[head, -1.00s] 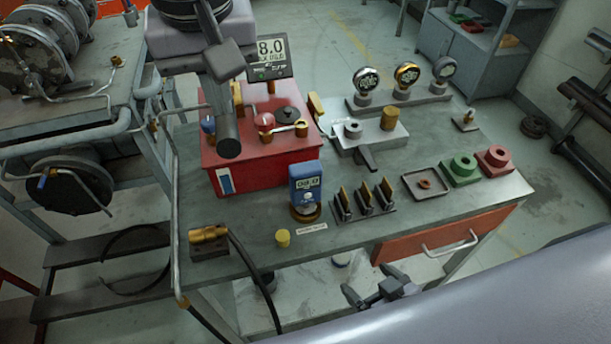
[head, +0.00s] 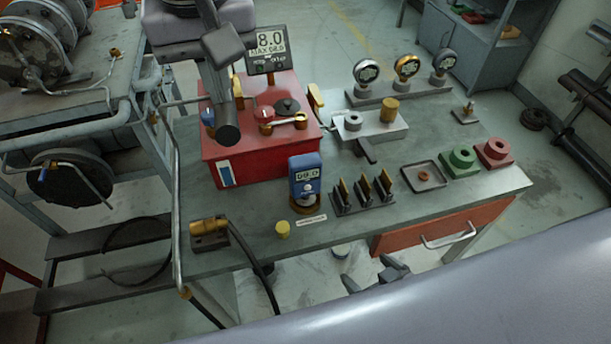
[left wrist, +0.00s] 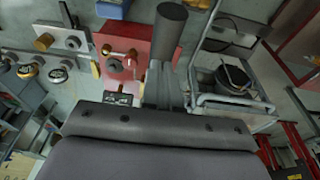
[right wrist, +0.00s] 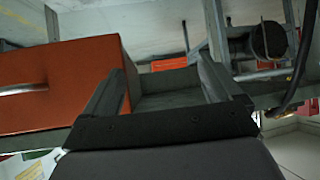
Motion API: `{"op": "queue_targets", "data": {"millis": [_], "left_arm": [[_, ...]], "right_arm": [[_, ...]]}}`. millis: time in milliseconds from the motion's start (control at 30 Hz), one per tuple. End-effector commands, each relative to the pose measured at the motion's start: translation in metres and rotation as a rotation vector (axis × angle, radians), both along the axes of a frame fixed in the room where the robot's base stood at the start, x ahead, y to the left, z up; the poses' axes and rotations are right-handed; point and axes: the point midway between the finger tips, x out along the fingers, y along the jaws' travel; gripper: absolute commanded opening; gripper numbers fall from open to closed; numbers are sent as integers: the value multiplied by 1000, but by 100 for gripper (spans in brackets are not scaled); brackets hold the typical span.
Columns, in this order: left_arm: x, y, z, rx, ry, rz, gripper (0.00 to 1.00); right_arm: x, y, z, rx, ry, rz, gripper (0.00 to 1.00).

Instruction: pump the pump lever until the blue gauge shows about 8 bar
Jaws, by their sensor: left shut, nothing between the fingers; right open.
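The red pump box (head: 260,150) stands on the bench. The pump lever (head: 228,132), a dark rod with a thick round end, rises in front of it; its thick end also shows in the left wrist view (left wrist: 170,25). My left gripper (head: 222,55) is shut and empty beside the lever; whether they touch is unclear. Its closed fingers show in the left wrist view (left wrist: 165,85). The blue gauge (head: 305,180) stands upright on the bench; its small digits are unclear, perhaps 08.0. My right gripper (head: 378,277) is open and empty below the bench's front edge, also in the right wrist view (right wrist: 163,85).
A display (head: 272,50) behind the pump box reads 8.0. Several dial gauges (head: 406,68) stand on a rack at the back. An orange drawer (head: 440,228) is at the bench front. A black hose (head: 252,265) hangs over the front left edge. Reels stand at left.

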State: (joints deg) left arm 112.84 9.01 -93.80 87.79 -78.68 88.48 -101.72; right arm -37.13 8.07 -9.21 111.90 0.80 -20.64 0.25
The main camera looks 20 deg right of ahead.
Motion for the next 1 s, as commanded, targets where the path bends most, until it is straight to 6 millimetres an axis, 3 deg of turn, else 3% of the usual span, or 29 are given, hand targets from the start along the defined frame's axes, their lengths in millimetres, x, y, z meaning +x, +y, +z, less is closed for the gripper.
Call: {"op": "queue_targets", "data": {"millis": [567, 1000], "left_arm": [[0, 0, 4, 0, 0, 0, 0], [0, 0, 51, 0, 0, 0, 0]], "right_arm": [[0, 0, 3, 0, -1, 0, 91], [0, 0, 43, 1, -3, 0, 91]]}}
